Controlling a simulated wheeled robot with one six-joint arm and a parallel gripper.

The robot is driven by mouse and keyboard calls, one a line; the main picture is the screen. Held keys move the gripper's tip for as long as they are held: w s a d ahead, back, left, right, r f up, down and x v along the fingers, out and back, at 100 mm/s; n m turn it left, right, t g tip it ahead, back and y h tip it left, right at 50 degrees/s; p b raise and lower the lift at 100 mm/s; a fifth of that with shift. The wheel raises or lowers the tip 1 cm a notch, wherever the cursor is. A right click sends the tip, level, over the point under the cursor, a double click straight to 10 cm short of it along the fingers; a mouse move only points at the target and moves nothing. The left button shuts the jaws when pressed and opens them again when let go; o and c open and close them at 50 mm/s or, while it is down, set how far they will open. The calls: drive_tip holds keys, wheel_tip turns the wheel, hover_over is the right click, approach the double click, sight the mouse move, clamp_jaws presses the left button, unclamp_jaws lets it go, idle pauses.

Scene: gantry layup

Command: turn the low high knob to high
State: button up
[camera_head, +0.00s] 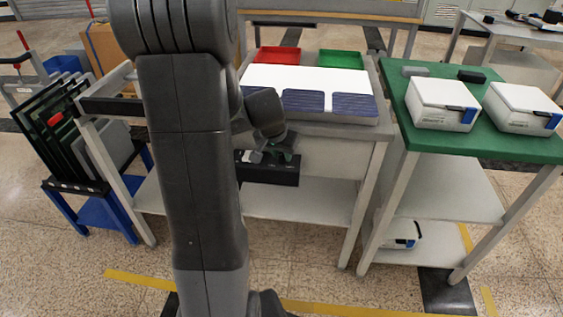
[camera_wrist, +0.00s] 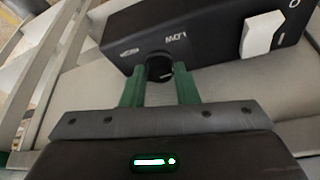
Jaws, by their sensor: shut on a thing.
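The low high knob (camera_wrist: 160,68) is a small round black knob on the front face of a black control box (camera_wrist: 215,35) in the wrist view. The label "LOW" shows beside it, and a second, blurred label stands further left. My gripper (camera_wrist: 160,85) has green fingers, one on each side of the knob, shut on it. In the head view the black box (camera_head: 268,176) hangs below the front edge of the workbench, and my gripper (camera_head: 270,156) reaches it from above. The knob is hidden there. The knob's pointer direction is hard to tell.
A white rocker switch (camera_wrist: 262,34) sits on the same box, right of the knob. The bench carries dark blue panels (camera_head: 303,100), a red tray (camera_head: 278,56) and a green tray (camera_head: 341,60). A green-topped table (camera_head: 480,140) with white boxes stands right.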

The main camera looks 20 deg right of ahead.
drive_tip(key=shift+f+m+b, duration=0.15)
drive_tip(key=shift+m+b, duration=0.45)
drive_tip(key=shift+b, duration=0.2)
drive_tip(key=shift+m+b, duration=0.3)
drive_tip(key=shift+g, duration=0.3)
drive_tip(key=o, duration=1)
drive_tip(key=shift+r, duration=0.2)
drive_tip(key=p+v, duration=0.1)
drive_tip(key=v, duration=0.3)
drive_tip(key=p+v, duration=0.1)
drive_tip(key=v, duration=0.4)
drive_tip(key=p+v, duration=0.1)
drive_tip(key=v, duration=0.3)
drive_tip(key=shift+a+r+p, duration=0.2)
drive_tip(key=shift+a+p, duration=0.1)
drive_tip(key=shift+a, duration=0.05)
